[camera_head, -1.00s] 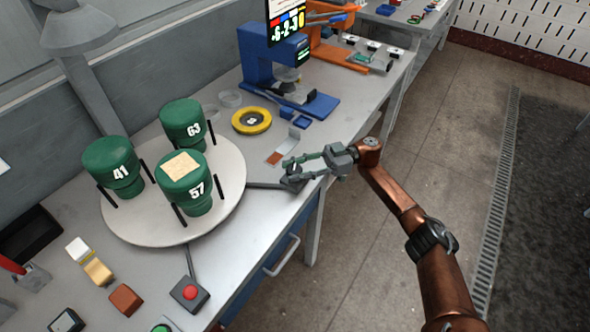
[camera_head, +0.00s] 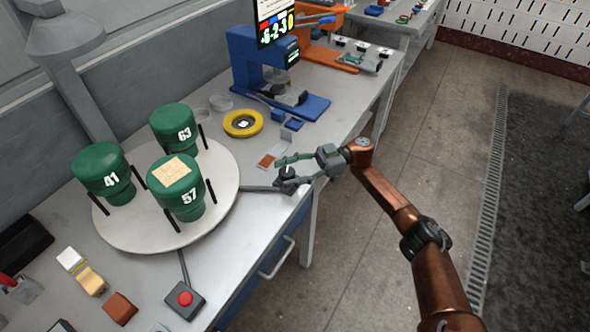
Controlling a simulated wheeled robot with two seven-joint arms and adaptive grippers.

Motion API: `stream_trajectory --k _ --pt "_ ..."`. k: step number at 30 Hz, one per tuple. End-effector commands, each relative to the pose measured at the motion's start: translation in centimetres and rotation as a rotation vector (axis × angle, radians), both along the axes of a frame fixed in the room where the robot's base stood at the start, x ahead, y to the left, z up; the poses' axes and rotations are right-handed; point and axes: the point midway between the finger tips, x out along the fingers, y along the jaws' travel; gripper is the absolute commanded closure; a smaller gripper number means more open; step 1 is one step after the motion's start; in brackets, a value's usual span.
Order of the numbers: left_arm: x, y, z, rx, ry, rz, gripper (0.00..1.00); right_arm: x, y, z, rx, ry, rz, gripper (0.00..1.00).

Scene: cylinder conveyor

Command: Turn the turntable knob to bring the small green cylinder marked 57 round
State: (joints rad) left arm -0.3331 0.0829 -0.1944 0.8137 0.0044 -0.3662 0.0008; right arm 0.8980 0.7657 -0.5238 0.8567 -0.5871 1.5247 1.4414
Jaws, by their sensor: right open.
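The small green cylinder marked 57 (camera_head: 177,192) stands upright on the round white turntable (camera_head: 140,238), at its near right side, with a tan square patch on top. Green cylinders marked 41 (camera_head: 104,175) and 63 (camera_head: 174,131) stand on the same turntable. A dark knob (camera_head: 287,174) stands at the end of a grey lever (camera_head: 258,189) that reaches out from the turntable's right side. My right gripper (camera_head: 285,168) is open, with its fingers around or beside the knob; contact cannot be told. My left gripper is not in view.
A push-button box with a red button (camera_head: 184,299) sits near the table's front edge. A yellow ring (camera_head: 243,124) and a blue machine (camera_head: 265,75) stand behind the knob. Dark posts flank the cylinders. Small blocks lie at the lower left.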

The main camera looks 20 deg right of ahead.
Motion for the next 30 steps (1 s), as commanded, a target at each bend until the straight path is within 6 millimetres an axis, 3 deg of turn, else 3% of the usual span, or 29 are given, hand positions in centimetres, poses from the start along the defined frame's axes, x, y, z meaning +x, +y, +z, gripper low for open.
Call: stream_trajectory --k 5,12,16,24,30 --pt "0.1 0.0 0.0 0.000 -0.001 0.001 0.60 0.2 -2.3 0.1 -0.003 0.000 -0.005 0.46" --pt "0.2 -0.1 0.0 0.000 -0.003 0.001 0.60 0.3 -7.6 0.1 -0.003 0.000 -0.005 0.46" --pt "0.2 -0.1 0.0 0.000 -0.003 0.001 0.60 0.2 -9.7 0.1 -0.002 0.000 -0.004 0.46" --pt "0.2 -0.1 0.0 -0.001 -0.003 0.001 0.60 0.2 -11.5 0.0 -0.001 0.001 -0.001 0.46" --pt "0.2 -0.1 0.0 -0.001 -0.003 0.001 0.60 0.2 -11.8 0.0 -0.001 0.000 0.000 0.46"
